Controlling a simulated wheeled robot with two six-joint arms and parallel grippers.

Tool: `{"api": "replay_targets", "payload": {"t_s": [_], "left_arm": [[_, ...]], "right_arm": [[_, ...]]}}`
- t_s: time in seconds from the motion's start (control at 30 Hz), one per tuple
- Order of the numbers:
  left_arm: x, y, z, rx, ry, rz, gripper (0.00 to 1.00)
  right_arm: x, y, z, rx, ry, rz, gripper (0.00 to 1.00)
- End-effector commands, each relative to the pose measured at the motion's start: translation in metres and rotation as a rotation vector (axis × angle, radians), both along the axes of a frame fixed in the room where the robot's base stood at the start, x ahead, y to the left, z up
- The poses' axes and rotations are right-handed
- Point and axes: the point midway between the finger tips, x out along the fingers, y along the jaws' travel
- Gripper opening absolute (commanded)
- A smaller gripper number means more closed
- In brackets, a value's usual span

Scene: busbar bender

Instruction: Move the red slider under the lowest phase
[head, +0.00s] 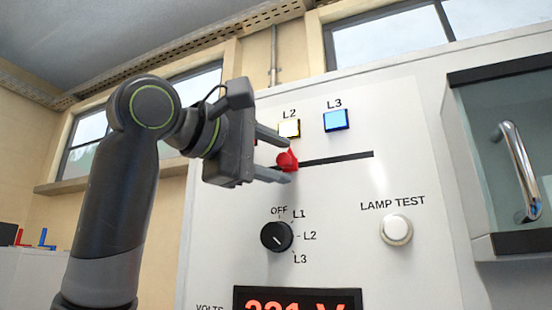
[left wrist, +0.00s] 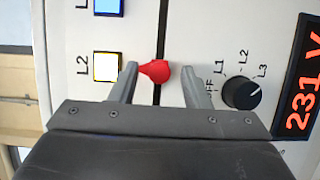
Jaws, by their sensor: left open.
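The red slider (head: 287,160) sits on a dark horizontal slot (head: 338,158) in the white panel, below the L2 lamp (head: 289,128). My left gripper (head: 288,161) is open, with one finger above the slider and one below. In the left wrist view the slider (left wrist: 155,71) lies between the fingers of the gripper (left wrist: 160,69); its pointed end is close to one finger, and I cannot tell whether they touch. The L3 lamp (head: 335,120) is blue. L1 is hidden in the head view. The voltage display (left wrist: 300,85) reads 231 V.
The selector knob (head: 277,237) below the slot points to L3. A white lamp test button (head: 396,230) is at the right. A glass-fronted cabinet with a metal handle (head: 520,170) stands further right. The slot is clear to the right of the slider.

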Motion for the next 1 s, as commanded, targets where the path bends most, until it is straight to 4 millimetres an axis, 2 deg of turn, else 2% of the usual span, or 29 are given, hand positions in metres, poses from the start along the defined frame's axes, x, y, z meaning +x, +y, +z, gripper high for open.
{"api": "replay_targets", "payload": {"t_s": [0.17,0.4,0.7,1.0], "left_arm": [[-0.02,0.019,-0.004,-0.003,-0.004,0.003,0.43],[-0.064,0.059,-0.005,-0.003,-0.004,0.003,0.43],[-0.11,0.101,-0.003,-0.002,-0.001,0.001,0.43],[-0.125,0.115,-0.001,0.0,0.001,0.0,0.43]], "right_arm": [[0.0,-0.001,-0.019,-0.001,0.0,0.0,0.36],[0.0,-0.001,-0.049,-0.001,0.0,0.0,0.36],[0.0,-0.001,-0.073,-0.001,0.0,0.0,0.36],[0.0,-0.001,-0.078,-0.001,0.0,0.0,0.36]]}}
